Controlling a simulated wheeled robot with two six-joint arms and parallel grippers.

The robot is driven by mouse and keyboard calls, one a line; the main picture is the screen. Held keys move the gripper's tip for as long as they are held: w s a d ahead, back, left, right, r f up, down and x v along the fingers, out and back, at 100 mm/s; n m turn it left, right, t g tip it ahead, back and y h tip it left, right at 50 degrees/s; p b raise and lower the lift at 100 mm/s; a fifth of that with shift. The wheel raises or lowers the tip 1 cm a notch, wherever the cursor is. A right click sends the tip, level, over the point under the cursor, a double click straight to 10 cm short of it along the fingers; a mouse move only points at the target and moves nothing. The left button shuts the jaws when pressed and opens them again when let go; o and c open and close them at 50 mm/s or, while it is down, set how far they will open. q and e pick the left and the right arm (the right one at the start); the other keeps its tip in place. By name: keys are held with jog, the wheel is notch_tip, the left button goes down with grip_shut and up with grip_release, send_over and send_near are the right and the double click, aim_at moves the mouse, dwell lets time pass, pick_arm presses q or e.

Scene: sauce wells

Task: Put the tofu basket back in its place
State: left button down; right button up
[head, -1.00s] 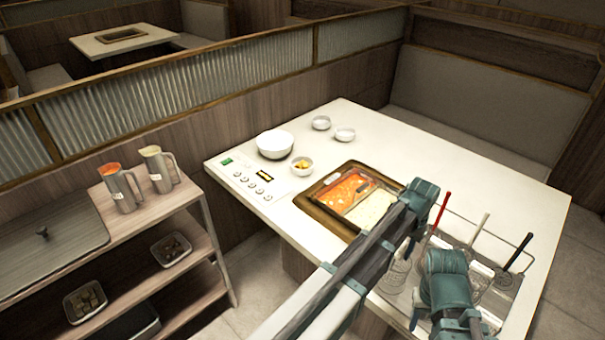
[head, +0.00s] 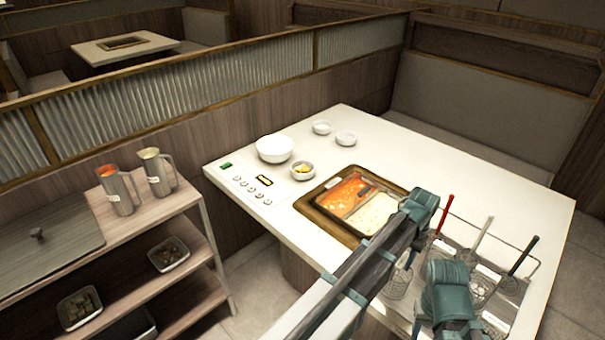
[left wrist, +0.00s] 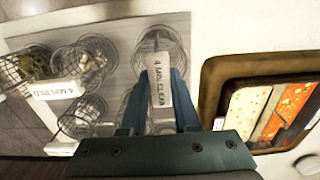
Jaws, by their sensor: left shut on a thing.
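My left gripper (head: 420,205) is over the table between the pot and the basket rack, its fingers mostly hidden by my arm in the head view. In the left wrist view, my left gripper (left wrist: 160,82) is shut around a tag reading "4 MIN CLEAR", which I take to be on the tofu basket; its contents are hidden. A wire basket (head: 398,283) shows just below the left arm. The rack (head: 510,290) has wire baskets with a red, a white and a black handle. My right arm is at the lower right; its fingertips cannot be made out.
The pot (head: 312,208) holds red and pale broth in two halves. In the left wrist view, one basket (left wrist: 85,60) has pale contents and another (left wrist: 25,72) greenish ones. A white bowl (head: 274,148) and small dishes stand at the back. A shelf (head: 160,220) stands left.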

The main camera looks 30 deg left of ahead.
pick_arm(q)
jog(key=shift+f+b, duration=0.35)
jog(key=c, duration=0.6)
grip_release()
jog(key=shift+o, duration=0.4)
jog(key=o, duration=0.5)
jog(key=shift+r, duration=0.1)
jog(key=shift+r+p, duration=1.45)
jog(key=shift+p, duration=0.1)
